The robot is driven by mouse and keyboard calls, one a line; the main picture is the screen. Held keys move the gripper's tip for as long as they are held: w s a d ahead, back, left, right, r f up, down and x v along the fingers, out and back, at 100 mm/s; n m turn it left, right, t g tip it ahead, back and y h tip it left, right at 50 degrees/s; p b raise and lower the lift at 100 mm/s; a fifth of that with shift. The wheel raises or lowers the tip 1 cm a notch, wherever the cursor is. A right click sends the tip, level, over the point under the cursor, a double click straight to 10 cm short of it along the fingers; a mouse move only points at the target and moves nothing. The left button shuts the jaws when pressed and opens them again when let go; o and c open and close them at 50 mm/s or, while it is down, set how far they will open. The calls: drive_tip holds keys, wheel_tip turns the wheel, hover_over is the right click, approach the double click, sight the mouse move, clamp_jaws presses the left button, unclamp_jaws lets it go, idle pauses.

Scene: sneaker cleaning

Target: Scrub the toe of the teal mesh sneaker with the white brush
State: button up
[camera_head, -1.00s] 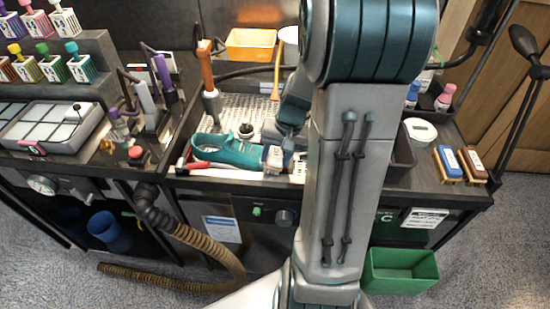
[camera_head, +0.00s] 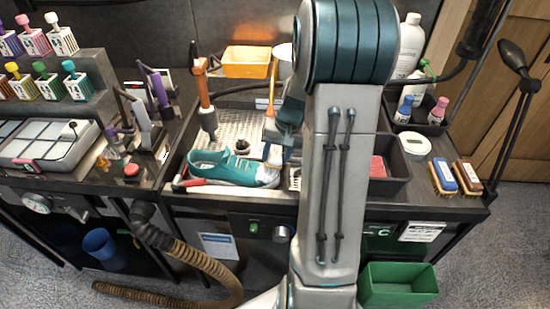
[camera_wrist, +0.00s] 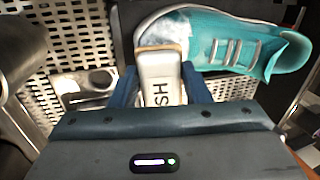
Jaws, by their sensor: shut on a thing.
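The teal mesh sneaker (camera_head: 222,167) lies on its sole on the workbench, with its toe to the right in the head view. In the wrist view the sneaker (camera_wrist: 235,42) is at the top, its toe to the left with whitish patches that look like foam. My gripper (camera_wrist: 160,85) is shut on the white brush (camera_wrist: 158,75), lettering visible on its handle. The brush end overlaps the toe's lower edge in the wrist view; I cannot tell if it touches. In the head view my gripper (camera_head: 276,138) is behind the toe, partly hidden by my arm.
A perforated metal tray (camera_head: 238,125) lies behind the sneaker. A red-handled tool (camera_head: 185,185) lies at its heel. A dark bin (camera_head: 395,170) stands right of my arm. Blue (camera_head: 443,177) and brown (camera_head: 467,177) brushes lie at the right edge.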

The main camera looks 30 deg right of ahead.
drive_tip(key=shift+f+b, duration=0.2)
drive_tip(key=shift+b, duration=0.1)
drive_tip(key=shift+s+a+f+b, duration=0.15)
drive_tip(key=shift+s+a+b, duration=0.35)
drive_tip(key=shift+s+a, duration=0.95)
drive_tip(key=shift+s+a+f+b, duration=0.1)
drive_tip(key=shift+s+a+b, duration=0.35)
drive_tip(key=shift+s+a, duration=1)
drive_tip(key=shift+s+d, duration=0.15)
drive_tip(key=shift+s, duration=0.05)
drive_tip(key=shift+r+p, duration=0.4)
drive_tip(key=shift+r, duration=0.05)
drive_tip(key=shift+p+v, duration=1.65)
drive_tip(key=shift+v, duration=1.05)
drive_tip(key=shift+s, duration=0.1)
drive_tip(key=shift+p+v, duration=1)
drive_tip(key=shift+v, duration=0.5)
